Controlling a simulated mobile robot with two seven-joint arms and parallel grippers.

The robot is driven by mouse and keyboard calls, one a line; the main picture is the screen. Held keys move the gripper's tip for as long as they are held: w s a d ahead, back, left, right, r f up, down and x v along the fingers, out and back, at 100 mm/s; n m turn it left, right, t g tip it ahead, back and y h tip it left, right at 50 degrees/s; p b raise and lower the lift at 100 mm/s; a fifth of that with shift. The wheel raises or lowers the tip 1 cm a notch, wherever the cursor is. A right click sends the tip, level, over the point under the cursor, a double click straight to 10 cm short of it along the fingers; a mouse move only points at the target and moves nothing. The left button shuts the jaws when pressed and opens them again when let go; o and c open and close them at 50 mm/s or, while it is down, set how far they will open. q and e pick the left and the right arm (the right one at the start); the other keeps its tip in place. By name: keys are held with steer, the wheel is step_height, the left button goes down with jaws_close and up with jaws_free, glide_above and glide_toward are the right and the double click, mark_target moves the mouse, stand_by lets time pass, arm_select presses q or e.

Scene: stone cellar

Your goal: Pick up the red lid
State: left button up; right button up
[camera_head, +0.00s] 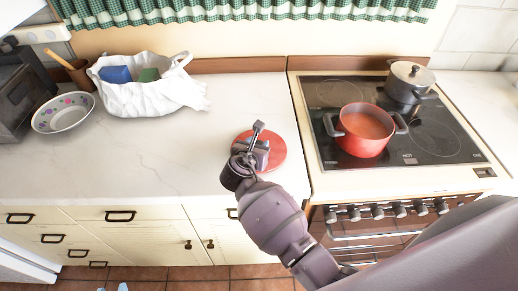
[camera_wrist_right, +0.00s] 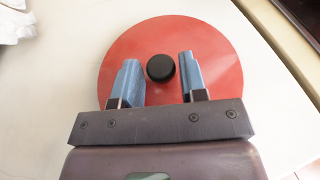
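The red lid (camera_head: 277,149) lies on the white countertop, left of the stove. In the right wrist view the red lid (camera_wrist_right: 125,51) is a round disc with a black knob (camera_wrist_right: 160,68) at its middle. My right gripper (camera_head: 258,146) is over the lid and hides part of it in the head view. In the right wrist view my right gripper (camera_wrist_right: 158,75) is open, its two blue fingers apart with the knob between their tips. I cannot tell if the fingers touch the knob; gaps show at both sides.
A red pot (camera_head: 362,142) without a lid and a grey lidded pot (camera_head: 408,85) stand on the black stove (camera_head: 330,95). A white bag (camera_head: 150,98) with blue and green items and a patterned bowl (camera_head: 63,113) stand at the back left. The counter's middle is clear.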

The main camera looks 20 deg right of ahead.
steer(key=c, duration=0.6)
steer(key=shift+r, duration=0.15)
